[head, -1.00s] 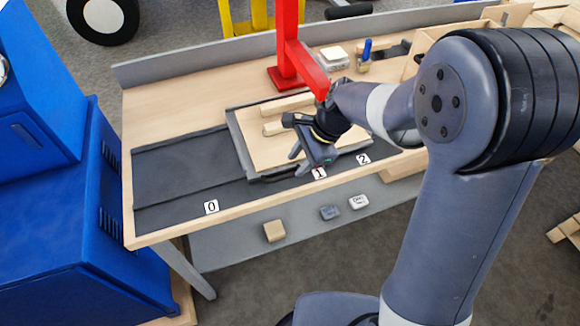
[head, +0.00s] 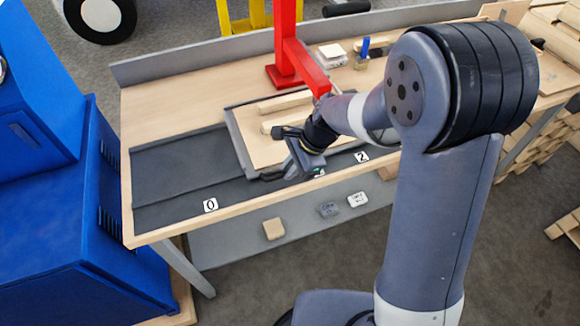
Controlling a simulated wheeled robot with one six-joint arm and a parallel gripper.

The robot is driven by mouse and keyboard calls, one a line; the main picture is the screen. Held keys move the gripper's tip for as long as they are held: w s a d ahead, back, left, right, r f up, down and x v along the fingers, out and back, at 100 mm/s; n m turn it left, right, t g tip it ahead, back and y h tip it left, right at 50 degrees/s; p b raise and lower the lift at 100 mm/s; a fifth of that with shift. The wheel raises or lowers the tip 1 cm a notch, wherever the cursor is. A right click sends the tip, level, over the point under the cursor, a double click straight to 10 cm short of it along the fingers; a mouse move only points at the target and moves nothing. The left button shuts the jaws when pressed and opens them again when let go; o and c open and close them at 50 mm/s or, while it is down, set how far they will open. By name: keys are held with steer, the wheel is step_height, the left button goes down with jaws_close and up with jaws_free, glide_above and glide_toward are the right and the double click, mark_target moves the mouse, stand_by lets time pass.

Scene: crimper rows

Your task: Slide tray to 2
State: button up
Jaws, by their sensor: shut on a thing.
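The tray has a light wooden bed with a grey rim (head: 236,140) and sits on the dark track (head: 175,172) along the bench front. Two wooden bars (head: 285,103) lie on it. Its dark front handle (head: 270,176) shows left of my gripper; the rest is hidden. My gripper (head: 305,168) is at the tray's front edge, shut on the handle as far as I can see. Label 0 (head: 210,205) is on the front strip at left, label 2 (head: 362,157) at right. Label 1 is mostly hidden behind my gripper. The tray's front middle is near label 1.
A red post with an arm (head: 287,50) stands behind the tray, its arm reaching over the tray's back right. A blue cabinet (head: 90,215) stands left of the bench. The track left of the tray is empty.

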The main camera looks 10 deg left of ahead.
jaws_close()
steer(key=w+d, duration=0.2)
steer(key=d, duration=0.2)
steer(key=w+d, duration=0.3)
steer(key=d, duration=0.1)
steer(key=w+d, duration=0.2)
steer(key=d, duration=0.2)
steer(key=shift+w+d, duration=0.1)
steer(key=shift+w, duration=0.2)
steer(key=shift+o, duration=2.3)
jaws_free()
steer(key=shift+d, duration=0.15)
steer(key=shift+o, duration=0.7)
steer(key=v, duration=1)
steer(key=shift+r, duration=0.4)
